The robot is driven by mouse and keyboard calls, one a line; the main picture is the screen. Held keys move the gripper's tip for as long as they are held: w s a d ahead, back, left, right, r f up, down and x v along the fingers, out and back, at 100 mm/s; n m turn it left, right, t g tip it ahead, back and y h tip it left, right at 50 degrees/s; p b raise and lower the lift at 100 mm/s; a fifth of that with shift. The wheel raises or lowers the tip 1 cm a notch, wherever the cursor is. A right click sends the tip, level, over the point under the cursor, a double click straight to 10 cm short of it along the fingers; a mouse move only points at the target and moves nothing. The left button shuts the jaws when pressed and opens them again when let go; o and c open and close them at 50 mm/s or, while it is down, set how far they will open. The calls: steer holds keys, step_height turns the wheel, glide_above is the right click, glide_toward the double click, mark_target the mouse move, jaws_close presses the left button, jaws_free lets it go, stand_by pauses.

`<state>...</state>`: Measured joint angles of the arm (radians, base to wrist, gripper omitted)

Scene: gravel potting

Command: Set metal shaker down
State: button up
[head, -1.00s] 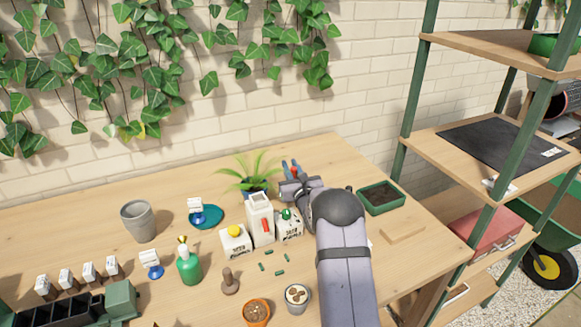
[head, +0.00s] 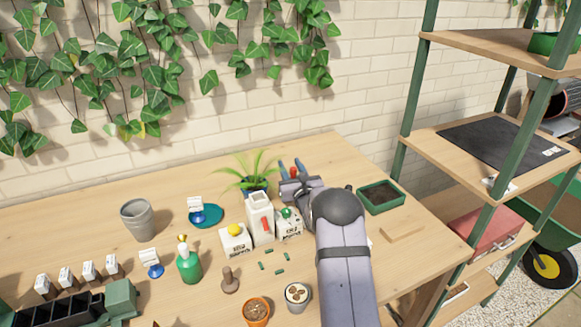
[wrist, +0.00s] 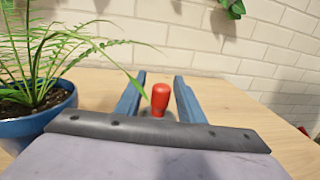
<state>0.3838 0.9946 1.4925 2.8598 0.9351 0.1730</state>
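The metal shaker seems to be the upright piece with a red top (wrist: 160,96) between my fingers. A little grey shows under the red, and the rest is hidden behind my gripper. In the head view its red top (head: 294,174) shows at the back of the wooden table, right of the fern. My gripper (wrist: 159,88) is open, with a blue finger on each side of the red top and a visible gap on both sides. In the head view my gripper (head: 293,168) points towards the wall.
A fern in a blue pot (wrist: 38,112) stands close on the left. A white carton (head: 260,220) and smaller boxes stand in front of it. A green tray of soil (head: 381,198) is to the right. Bare table lies behind, before the brick wall.

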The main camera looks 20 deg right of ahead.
steer(key=shift+s, duration=0.5)
steer(key=shift+s+a+b, duration=0.2)
steer(key=shift+s+b, duration=0.25)
steer(key=shift+s, duration=0.45)
step_height(320, 180, up, 6)
steer(key=shift+r+b, duration=0.1)
steer(key=shift+b, duration=0.25)
steer(key=shift+r, duration=0.45)
